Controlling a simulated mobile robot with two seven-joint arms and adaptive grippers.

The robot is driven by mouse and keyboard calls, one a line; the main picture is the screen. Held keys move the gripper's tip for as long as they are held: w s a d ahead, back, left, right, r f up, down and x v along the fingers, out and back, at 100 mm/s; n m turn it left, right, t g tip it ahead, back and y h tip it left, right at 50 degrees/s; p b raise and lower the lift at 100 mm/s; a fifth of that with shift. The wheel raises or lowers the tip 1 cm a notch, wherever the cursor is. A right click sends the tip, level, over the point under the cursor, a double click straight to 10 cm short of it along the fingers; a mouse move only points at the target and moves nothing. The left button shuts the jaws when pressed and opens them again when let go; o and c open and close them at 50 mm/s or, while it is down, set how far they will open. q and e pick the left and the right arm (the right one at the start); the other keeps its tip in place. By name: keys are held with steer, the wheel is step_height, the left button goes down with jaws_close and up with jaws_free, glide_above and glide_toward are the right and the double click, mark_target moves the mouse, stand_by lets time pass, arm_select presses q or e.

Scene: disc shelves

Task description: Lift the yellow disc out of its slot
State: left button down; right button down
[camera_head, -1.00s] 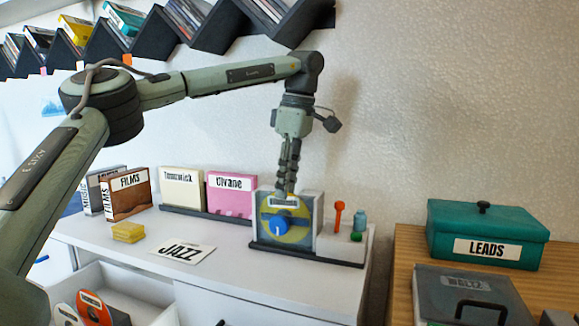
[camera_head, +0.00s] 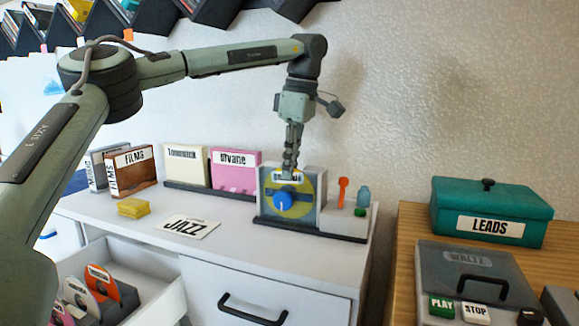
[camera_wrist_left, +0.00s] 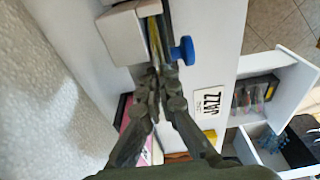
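The yellow disc (camera_head: 304,204) stands upright in the grey disc holder (camera_head: 316,186), with a blue knob (camera_head: 284,201) in front of its middle. My left gripper (camera_head: 289,172) points down at the disc's top edge. In the left wrist view my left gripper's fingers (camera_wrist_left: 157,72) are close together at the yellow edge (camera_wrist_left: 153,32), with the blue knob (camera_wrist_left: 183,50) beside it. The fingertips are dark and overlap the disc there, so I cannot tell whether they grip it. My right gripper is not in view.
Pink and cream sleeves (camera_head: 234,172) stand left of the holder, with a JAZZ card (camera_head: 189,227) and yellow block (camera_head: 134,208) nearby. An orange peg (camera_head: 343,190) and blue bottle (camera_head: 363,196) stand right. An open drawer (camera_head: 150,285) juts out below. A teal box (camera_head: 490,205) sits on the wooden top.

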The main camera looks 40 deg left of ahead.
arm_select(q)
steer(key=shift+r+p, duration=2.8)
step_height(320, 180, up, 8)
steer(key=shift+f, duration=0.1)
